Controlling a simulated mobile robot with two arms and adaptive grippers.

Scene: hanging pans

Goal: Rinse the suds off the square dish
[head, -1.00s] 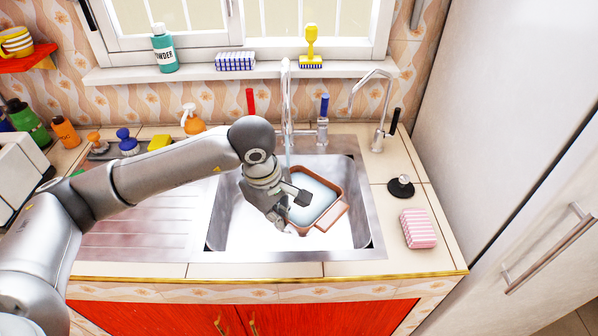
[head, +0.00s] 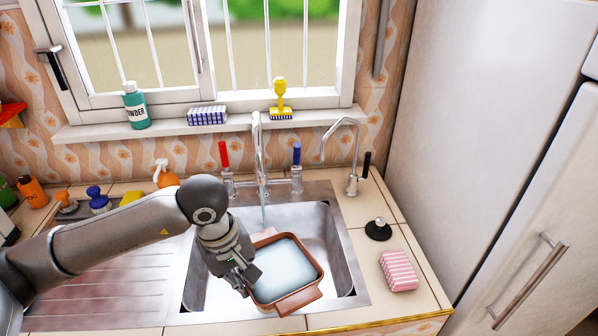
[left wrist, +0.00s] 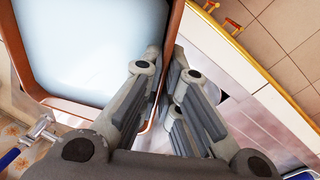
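The square dish (head: 304,300) has a brown rim and two tab handles, and its inside is covered in pale bluish white. I cannot tell suds from water there. My left gripper (head: 252,281) is shut on the dish's left wall and holds it over the sink. In the left wrist view, the fingers (left wrist: 161,82) sit on either side of the dish's wall (left wrist: 57,103). A thin stream of water (head: 264,211) runs from the tall tap (head: 259,150) down behind the dish's back edge or onto its back handle; I cannot tell which. My right gripper is not in view.
The steel sink (head: 335,240) surrounds the dish, its front rim close to the dish's front handle. A black plug (head: 378,230) and a pink striped sponge (head: 398,271) lie right of it. A second curved tap (head: 345,140) stands at the back right. Bottles and brushes stand back left.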

